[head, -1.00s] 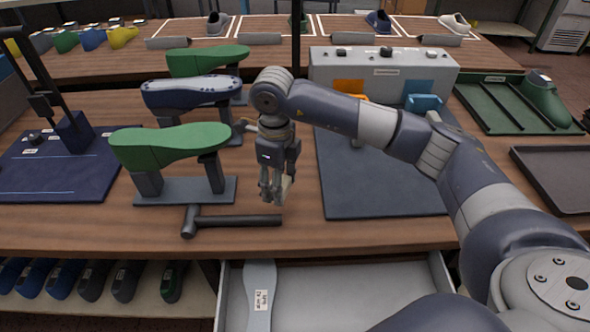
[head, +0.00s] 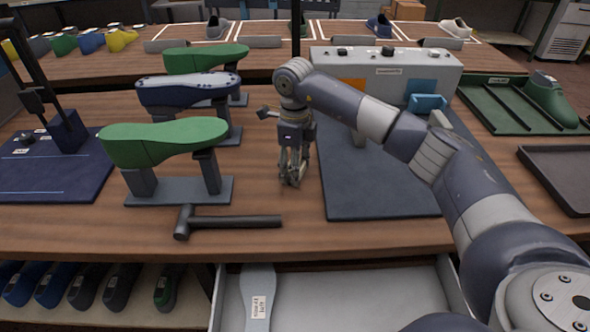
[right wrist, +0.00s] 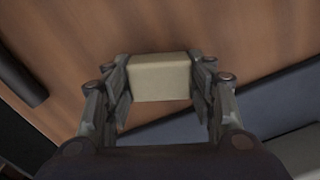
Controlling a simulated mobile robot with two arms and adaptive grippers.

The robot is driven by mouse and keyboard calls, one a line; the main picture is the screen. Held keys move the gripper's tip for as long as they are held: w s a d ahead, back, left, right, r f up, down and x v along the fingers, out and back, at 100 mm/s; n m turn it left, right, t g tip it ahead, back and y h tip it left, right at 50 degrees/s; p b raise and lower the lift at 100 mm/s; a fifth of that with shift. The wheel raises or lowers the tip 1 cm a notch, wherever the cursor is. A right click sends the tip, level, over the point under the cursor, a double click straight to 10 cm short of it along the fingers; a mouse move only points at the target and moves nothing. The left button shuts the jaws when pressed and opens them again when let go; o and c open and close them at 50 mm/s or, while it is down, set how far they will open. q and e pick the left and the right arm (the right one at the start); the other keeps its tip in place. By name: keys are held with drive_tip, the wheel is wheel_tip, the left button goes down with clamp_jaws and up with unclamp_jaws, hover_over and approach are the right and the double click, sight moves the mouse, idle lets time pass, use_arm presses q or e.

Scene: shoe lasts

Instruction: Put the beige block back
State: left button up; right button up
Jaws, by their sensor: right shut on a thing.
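The beige block (right wrist: 160,78) shows between the fingers of my right gripper (right wrist: 160,90) in the right wrist view. Its two fingers press on the block's left and right sides. In the head view my right gripper (head: 292,178) points down over the wood table, between the green last on its stand and the dark blue-grey mat. The block is mostly hidden there by the fingers. I cannot tell whether it touches the table. My left gripper is not in view.
A hammer (head: 232,222) lies at the table's front edge, left of the gripper. A green last (head: 165,142) stands on a grey stand to the left. A blue-grey mat (head: 375,190) lies to the right. An open drawer (head: 350,295) is below the front edge.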

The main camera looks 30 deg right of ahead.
drive_tip(key=shift+r, duration=0.15)
drive_tip(key=o, duration=1)
drive_tip(key=shift+f, duration=0.2)
drive_tip(key=shift+r, duration=0.15)
wheel_tip(320, 180, up, 12)
drive_tip(key=p, duration=0.8)
drive_tip(key=shift+a, duration=0.1)
